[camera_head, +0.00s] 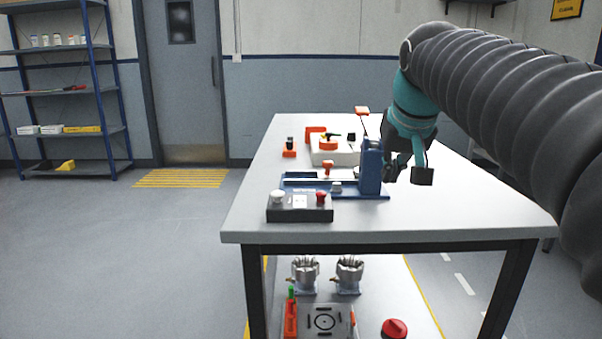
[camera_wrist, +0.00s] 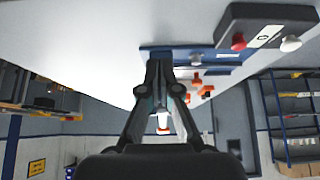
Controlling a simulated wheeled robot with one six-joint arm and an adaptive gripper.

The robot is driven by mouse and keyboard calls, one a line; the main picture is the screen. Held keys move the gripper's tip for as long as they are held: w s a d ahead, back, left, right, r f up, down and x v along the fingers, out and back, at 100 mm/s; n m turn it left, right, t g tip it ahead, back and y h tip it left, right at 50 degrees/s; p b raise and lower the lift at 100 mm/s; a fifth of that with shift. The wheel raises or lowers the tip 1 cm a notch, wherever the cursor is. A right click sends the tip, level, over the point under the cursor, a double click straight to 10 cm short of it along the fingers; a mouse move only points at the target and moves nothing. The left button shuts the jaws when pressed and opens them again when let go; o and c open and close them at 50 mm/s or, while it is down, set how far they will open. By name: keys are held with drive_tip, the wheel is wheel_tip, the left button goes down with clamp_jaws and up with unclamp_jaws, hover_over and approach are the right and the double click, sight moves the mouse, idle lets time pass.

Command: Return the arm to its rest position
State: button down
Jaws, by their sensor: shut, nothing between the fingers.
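My arm comes in from the right in the head view, with a dark ribbed sleeve and a teal wrist. My gripper (camera_head: 405,172) hangs above the right part of the white table (camera_head: 460,205), just right of the blue upright of a fixture (camera_head: 369,172). In the wrist view my gripper (camera_wrist: 159,68) has its fingers together with nothing seen between them. Whether it touches the fixture cannot be told.
A dark control box (camera_head: 300,207) with buttons stands at the table's near left. Orange parts and a white block (camera_head: 335,154) sit farther back. Metal housings (camera_head: 348,274) stand on the lower shelf. A blue shelf rack (camera_head: 70,130) is at the left wall; floor between is clear.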

drive_tip(key=s+f+g, duration=0.1)
drive_tip(key=s+f, duration=2.1)
drive_tip(key=f, duration=0.2)
drive_tip(key=shift+f, duration=0.25)
drive_tip(key=c, duration=1.9)
unclamp_jaws()
